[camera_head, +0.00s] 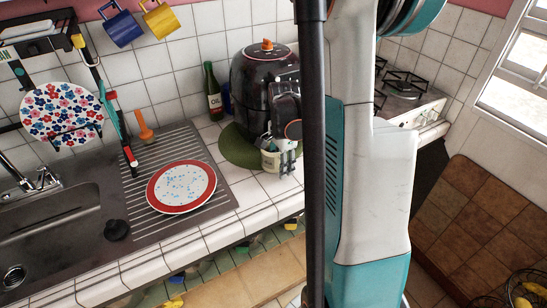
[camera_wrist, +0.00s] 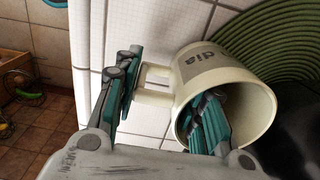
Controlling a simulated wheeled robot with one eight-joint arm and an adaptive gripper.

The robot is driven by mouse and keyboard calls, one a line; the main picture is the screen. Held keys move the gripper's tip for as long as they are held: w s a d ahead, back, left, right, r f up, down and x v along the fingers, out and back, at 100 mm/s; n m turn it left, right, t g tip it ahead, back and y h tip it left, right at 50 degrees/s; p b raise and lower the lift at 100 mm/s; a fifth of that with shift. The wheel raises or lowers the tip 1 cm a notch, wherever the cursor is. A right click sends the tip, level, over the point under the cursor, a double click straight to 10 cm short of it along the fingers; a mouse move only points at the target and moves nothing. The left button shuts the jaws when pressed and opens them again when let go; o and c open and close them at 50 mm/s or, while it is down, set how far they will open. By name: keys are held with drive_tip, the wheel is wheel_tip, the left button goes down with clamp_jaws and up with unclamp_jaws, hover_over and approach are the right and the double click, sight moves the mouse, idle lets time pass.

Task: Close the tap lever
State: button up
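The metal tap (camera_head: 42,181) stands at the back of the sink, at the far left of the head view. Its lever is too small to read as open or closed. My gripper (camera_head: 286,158) is far to the right of the tap, at the counter's right part. In the wrist view my gripper (camera_wrist: 172,82) has its fingers well apart, one inside a cream mug (camera_wrist: 240,78) and one outside by its handle. I cannot tell whether they touch it. The mug also shows in the head view (camera_head: 269,161), partly behind the fingers. The tap is outside the wrist view.
A red-rimmed plate (camera_head: 181,187) lies on the drainboard between the sink (camera_head: 62,225) and my gripper. A black air fryer (camera_head: 262,72) stands behind the gripper on a green mat (camera_head: 237,148), near an oil bottle (camera_head: 213,92). A wall rack holds a flowered plate (camera_head: 62,111).

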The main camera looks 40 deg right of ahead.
clamp_jaws()
drive_tip(key=shift+r, duration=0.1)
drive_tip(key=shift+s+r+p, duration=0.2)
drive_tip(key=shift+r+p, duration=0.3)
drive_tip(key=shift+r, duration=0.15)
wheel_tip(320, 180, up, 6)
drive_tip(key=shift+f+p, duration=0.2)
drive_tip(key=shift+p, duration=0.85)
drive_tip(key=s+a+p, duration=0.1)
drive_tip(key=s+a, duration=0.1)
drive_tip(key=s, duration=0.7)
drive_tip(key=s+a+p, duration=0.1)
drive_tip(key=s+a, duration=0.1)
drive_tip(key=s, duration=0.8)
drive_tip(key=shift+a, duration=0.35)
